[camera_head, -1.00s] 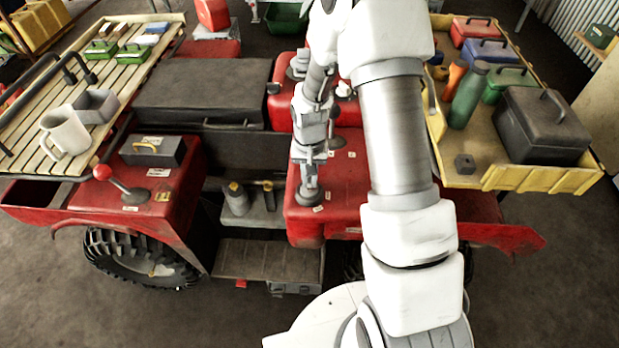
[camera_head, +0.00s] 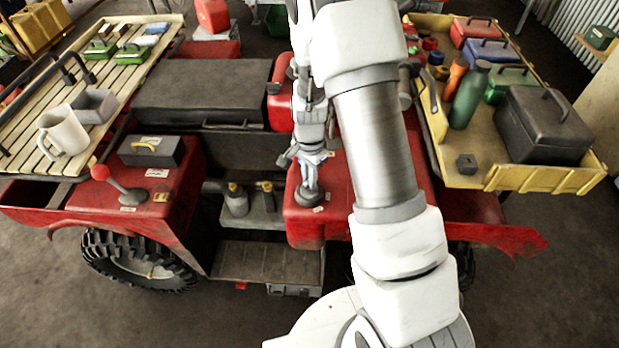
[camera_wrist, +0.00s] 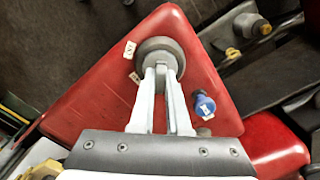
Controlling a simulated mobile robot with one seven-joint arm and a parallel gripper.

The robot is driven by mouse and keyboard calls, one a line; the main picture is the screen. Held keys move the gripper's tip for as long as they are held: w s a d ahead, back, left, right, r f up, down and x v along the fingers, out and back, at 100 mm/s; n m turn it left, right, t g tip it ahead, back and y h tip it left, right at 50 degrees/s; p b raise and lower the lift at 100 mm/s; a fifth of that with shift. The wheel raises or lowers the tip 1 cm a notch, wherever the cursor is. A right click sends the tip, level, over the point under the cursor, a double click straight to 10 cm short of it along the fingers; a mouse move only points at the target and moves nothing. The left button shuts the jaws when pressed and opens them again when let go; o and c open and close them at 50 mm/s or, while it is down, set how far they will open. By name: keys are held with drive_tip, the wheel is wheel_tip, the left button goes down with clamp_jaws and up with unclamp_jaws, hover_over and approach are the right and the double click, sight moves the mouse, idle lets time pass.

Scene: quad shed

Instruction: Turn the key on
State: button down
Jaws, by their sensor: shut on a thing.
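The key is a small grey piece on a round grey switch base (camera_wrist: 148,47) on a red fender. In the wrist view my gripper (camera_wrist: 162,70) reaches the base, with its two pale fingers shut on the key. The fingers hide most of the key, so its exact angle cannot be told. In the head view the same base (camera_head: 309,198) shows on the near part of the right red fender (camera_head: 335,190), with my gripper (camera_head: 311,172) just above it.
A blue knob (camera_wrist: 204,105) with a white label stands close beside my right finger. A bottle with a yellow cap (camera_head: 237,200) stands left of the fender. A lever with a red knob (camera_head: 100,172) is on the left fender. A yellow tray (camera_head: 470,175) flanks the right side.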

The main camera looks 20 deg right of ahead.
drive_tip(key=shift+m, duration=0.6)
drive_tip(key=m+p, duration=0.1)
drive_tip(key=m, duration=0.1)
drive_tip(key=shift+r+m, duration=0.1)
drive_tip(key=shift+m, duration=0.2)
drive_tip(key=shift+m+p, duration=0.3)
drive_tip(key=shift+m, duration=0.8)
drive_tip(key=c, duration=0.9)
unclamp_jaws()
